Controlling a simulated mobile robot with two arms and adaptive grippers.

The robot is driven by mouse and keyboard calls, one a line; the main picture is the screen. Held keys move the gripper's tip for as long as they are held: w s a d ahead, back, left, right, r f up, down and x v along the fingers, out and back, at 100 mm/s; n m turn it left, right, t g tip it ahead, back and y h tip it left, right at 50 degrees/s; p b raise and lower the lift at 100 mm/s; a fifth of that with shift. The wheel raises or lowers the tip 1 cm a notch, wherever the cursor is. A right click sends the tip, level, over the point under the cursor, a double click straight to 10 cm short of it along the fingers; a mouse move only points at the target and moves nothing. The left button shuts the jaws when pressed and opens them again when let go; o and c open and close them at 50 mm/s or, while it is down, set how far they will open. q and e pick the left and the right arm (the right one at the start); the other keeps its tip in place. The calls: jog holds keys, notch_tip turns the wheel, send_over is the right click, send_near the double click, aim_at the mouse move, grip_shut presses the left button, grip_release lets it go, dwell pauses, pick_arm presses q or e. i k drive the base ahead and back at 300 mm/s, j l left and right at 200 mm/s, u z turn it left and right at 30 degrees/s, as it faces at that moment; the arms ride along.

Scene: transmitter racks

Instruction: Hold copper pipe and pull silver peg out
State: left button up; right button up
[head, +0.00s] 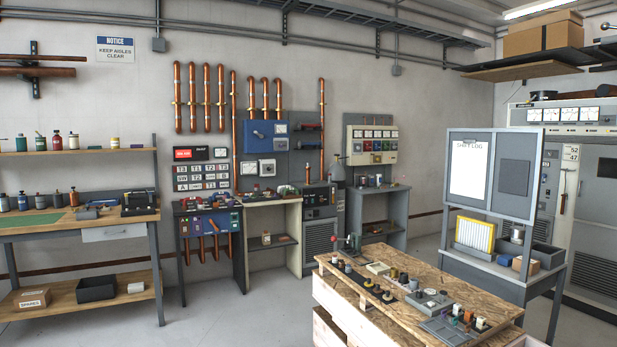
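Several upright copper pipes (207,98) are mounted on the back wall, in a left group and a shorter group (266,100) to its right. A longer copper pipe (234,125) runs down beside the blue panel, and another (322,130) stands farther right. Short copper pipes (201,250) hang under the blue unit at the left bench. A thin copper-coloured pipe (563,190) shows on the rack at the far right. I cannot make out a silver peg at this distance. Neither of my grippers is in view.
A chipboard-topped crate table (400,330) with small parts stands in front, right of centre. A wooden workbench (60,230) is at the left. A grey stand with a log board (490,178) is at the right. The grey floor (240,315) between is clear.

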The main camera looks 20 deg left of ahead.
aim_at(307, 168)
jog(key=i+j+u, duration=1.1)
jog(key=i+u, duration=0.6)
jog(key=i, duration=1.6)
jog(key=i+z, duration=0.25)
jog(key=i, duration=0.25)
jog(key=i+z, duration=0.2)
jog(key=i, duration=0.3)
jog(key=i+j+z, duration=0.1)
jog(key=i+z, duration=0.15)
jog(key=i, duration=0.25)
jog(key=i+j+z, duration=0.25)
jog(key=i, duration=0.2)
